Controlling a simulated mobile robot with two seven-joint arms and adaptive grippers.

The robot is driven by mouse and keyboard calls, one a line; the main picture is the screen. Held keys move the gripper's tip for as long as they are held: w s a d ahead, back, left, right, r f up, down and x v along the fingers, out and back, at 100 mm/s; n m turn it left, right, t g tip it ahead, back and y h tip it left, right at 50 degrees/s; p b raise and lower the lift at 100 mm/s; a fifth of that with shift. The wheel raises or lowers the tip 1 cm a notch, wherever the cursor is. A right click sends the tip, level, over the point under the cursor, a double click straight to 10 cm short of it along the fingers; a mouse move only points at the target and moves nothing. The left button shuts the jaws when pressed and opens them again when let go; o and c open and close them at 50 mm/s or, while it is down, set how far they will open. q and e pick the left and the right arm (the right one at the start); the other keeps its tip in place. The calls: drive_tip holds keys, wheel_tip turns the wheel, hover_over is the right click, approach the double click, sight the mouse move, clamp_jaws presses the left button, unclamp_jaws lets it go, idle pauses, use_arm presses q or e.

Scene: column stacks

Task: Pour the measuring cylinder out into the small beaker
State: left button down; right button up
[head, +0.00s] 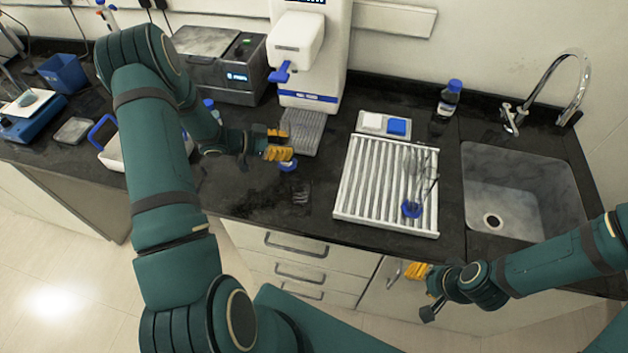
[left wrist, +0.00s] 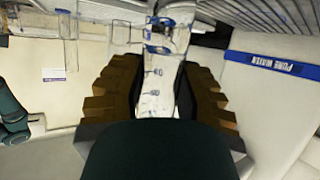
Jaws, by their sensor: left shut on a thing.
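My left gripper (head: 280,145), with orange fingers, is shut on a clear glass piece with a blue base (head: 288,165), which looks like the measuring cylinder. In the left wrist view the clear glass (left wrist: 155,95) runs between the two fingers, with blue marks on it. Its tilt and its contents are hard to tell. A small clear beaker (head: 302,192) stands on the dark worktop, just in front and slightly right of the held piece, apart from it. My right gripper (head: 421,286) hangs low in front of the drawers, away from both; its finger opening is unclear.
A white slatted rack (head: 345,205) holds glassware with a blue base (head: 412,209). The sink (head: 530,195) is at right. A water dispenser (head: 310,60) with a grey drip tray (head: 305,128) stands behind the gripper. The worktop left of the beaker is clear.

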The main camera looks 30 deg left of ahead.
use_arm(q)
drive_tip(key=shift+s+d+f, duration=0.1)
drive_tip(key=shift+d+f, duration=0.2)
drive_tip(key=shift+d, duration=0.05)
use_arm(e)
drive_tip(key=shift+d+r, duration=0.1)
drive_tip(key=shift+d, duration=0.4)
use_arm(q)
drive_tip(key=shift+r+m, duration=0.1)
drive_tip(key=shift+m, duration=0.4)
